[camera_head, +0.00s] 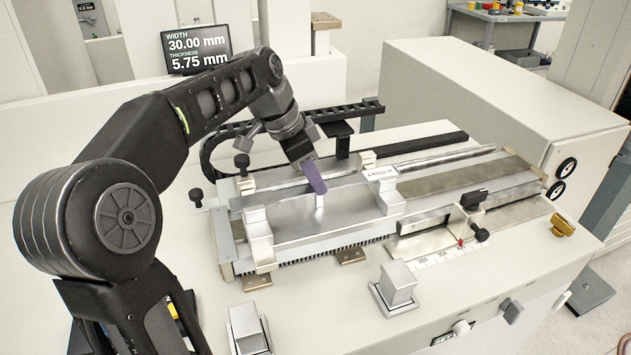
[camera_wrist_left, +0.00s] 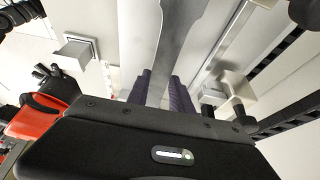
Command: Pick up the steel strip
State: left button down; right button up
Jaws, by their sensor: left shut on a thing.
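The steel strip (camera_wrist_left: 174,48) is a flat grey metal bar with a narrowed waist, running up the middle of the left wrist view. My left gripper (camera_wrist_left: 160,90) is shut on it, with one purple finger on each side of the strip. In the head view, my left gripper (camera_head: 314,178) points down over the silver fixture (camera_head: 350,208) on the machine bench. There the strip is hard to tell from the grey metal around it, and I cannot tell whether it touches the fixture. My right gripper is in neither view.
Metal blocks (camera_head: 396,283) and (camera_head: 248,328) stand on the front of the bench. A black cable chain (camera_head: 345,113) runs behind, a large white cabinet (camera_head: 480,120) stands right, and a display (camera_head: 196,49) shows width and thickness.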

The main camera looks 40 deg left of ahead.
pick_arm(q)
notch_tip(320, 180, up, 4)
jog(key=shift+w+r, duration=0.1)
notch_tip(320, 180, up, 6)
jog(key=p, duration=0.4)
jog(key=shift+f, duration=0.2)
jog(key=shift+f, duration=0.1)
